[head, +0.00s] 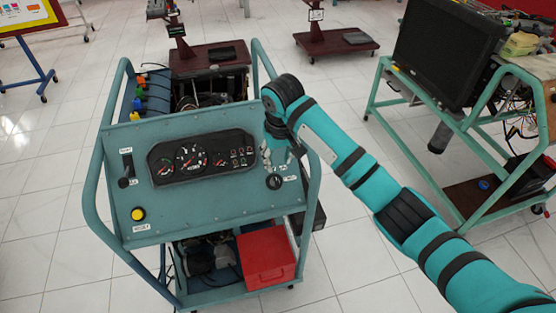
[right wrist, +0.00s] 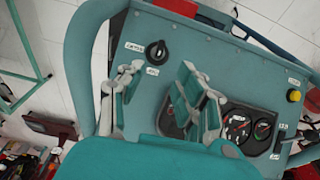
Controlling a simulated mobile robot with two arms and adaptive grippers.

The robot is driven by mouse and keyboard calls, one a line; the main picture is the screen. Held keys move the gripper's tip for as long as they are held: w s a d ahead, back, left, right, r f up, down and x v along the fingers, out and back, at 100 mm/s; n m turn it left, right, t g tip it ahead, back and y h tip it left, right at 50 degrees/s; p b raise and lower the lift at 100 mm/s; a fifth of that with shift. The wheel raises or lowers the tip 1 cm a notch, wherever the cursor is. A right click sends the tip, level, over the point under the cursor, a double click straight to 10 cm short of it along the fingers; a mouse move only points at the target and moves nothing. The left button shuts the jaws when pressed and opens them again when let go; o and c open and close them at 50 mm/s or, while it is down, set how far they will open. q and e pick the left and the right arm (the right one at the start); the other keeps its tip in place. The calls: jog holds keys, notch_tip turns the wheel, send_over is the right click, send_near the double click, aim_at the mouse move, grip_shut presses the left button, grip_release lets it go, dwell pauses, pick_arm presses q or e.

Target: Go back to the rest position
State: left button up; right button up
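My right arm reaches in from the lower right of the head view, and its gripper (head: 278,152) hangs over the right side of the blue-green control panel (head: 215,205). In the right wrist view the right gripper (right wrist: 150,85) has its two fingers spread apart with nothing between them. The black rotary switch (head: 274,182) is just below the gripper in the head view; in the right wrist view the switch (right wrist: 157,50) lies beyond the fingertips, apart from them. My left gripper is not in view.
The panel carries a gauge cluster (head: 203,158) and a yellow button (head: 138,213). Tubular rails (head: 313,190) edge the trainer cart. A red box (head: 266,257) is on its lower shelf. A second green-framed trainer with a black monitor (head: 447,52) stands right. Tiled floor is open between them.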

jog(key=shift+f, duration=0.1)
jog(key=s+d+f+y, duration=0.3)
jog(key=s+f, duration=0.8)
jog(key=s, duration=0.3)
jog(key=s+d+m+t+h, duration=0.1)
jog(key=s+d+t+h, duration=0.15)
jog(key=s+d, duration=1.55)
notch_tip(320, 180, down, 30)
jog(key=s+r+g+b, duration=0.1)
jog(key=s+g+b, duration=0.1)
jog(key=s, duration=0.1)
jog(key=s+d+f+g+b, duration=0.1)
jog(key=s+d+f, duration=0.1)
jog(key=s+f, duration=1.4)
jog(key=shift+f+h, duration=0.4)
jog(key=shift+h, duration=0.05)
